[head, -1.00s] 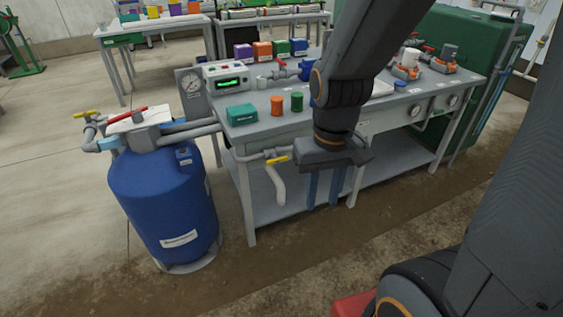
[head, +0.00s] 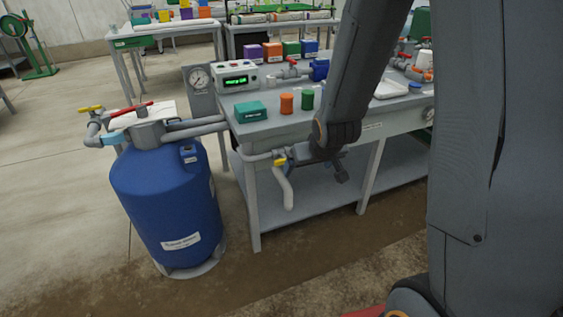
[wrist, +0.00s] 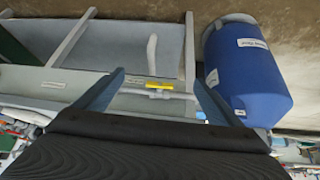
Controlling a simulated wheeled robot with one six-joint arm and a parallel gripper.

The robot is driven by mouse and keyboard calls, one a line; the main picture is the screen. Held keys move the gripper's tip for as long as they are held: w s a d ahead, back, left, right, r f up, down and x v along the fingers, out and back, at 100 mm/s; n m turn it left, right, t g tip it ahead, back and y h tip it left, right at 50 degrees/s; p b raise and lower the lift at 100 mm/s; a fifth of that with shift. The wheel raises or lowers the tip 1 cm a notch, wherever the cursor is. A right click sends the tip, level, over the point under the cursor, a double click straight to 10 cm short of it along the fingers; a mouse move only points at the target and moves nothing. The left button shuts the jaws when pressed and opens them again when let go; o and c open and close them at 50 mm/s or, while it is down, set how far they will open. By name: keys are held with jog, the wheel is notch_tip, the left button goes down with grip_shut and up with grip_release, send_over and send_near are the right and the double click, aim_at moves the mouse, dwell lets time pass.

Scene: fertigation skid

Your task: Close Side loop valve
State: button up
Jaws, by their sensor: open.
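A valve with a yellow lever handle (head: 280,162) sits on a grey pipe at the front left of the bench, above a bent white pipe end. No readable label names it as the side loop valve. In the wrist view the yellow handle (wrist: 160,86) lies across the pipe, between the sightlines of my two fingers. My gripper (wrist: 158,78) is open and empty, its fingers spread on either side of the handle. In the head view my gripper (head: 312,155) is just right of the valve; its fingertips are hard to make out. Contact cannot be told.
A blue tank (head: 168,210) stands left of the bench, with a red lever (head: 131,109) on top and another yellow lever (head: 91,109) further left. The floor in front is clear.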

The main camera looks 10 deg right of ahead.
aim_at(283, 156)
jog(key=w+a+f+t+y+b, duration=0.1)
jog(key=w+f+t+b, duration=0.2)
jog(key=w, duration=0.5)
jog(key=w+a+f+n+t+y+b, duration=0.1)
jog(key=w+f+t+b, duration=0.2)
jog(key=w, duration=0.4)
jog(key=w+a+f+t+y+b, duration=0.1)
jog(key=w+f+t+b, duration=0.2)
jog(key=w+f, duration=0.3)
jog(key=shift+w+f+t+b, duration=0.15)
jog(key=shift+w+t+b, duration=0.25)
jog(key=shift+w+t, duration=0.75)
jog(key=shift+w+g, duration=0.2)
jog(key=shift+g, duration=0.05)
jog(key=c, duration=1.1)
jog(key=shift+o, duration=0.2)
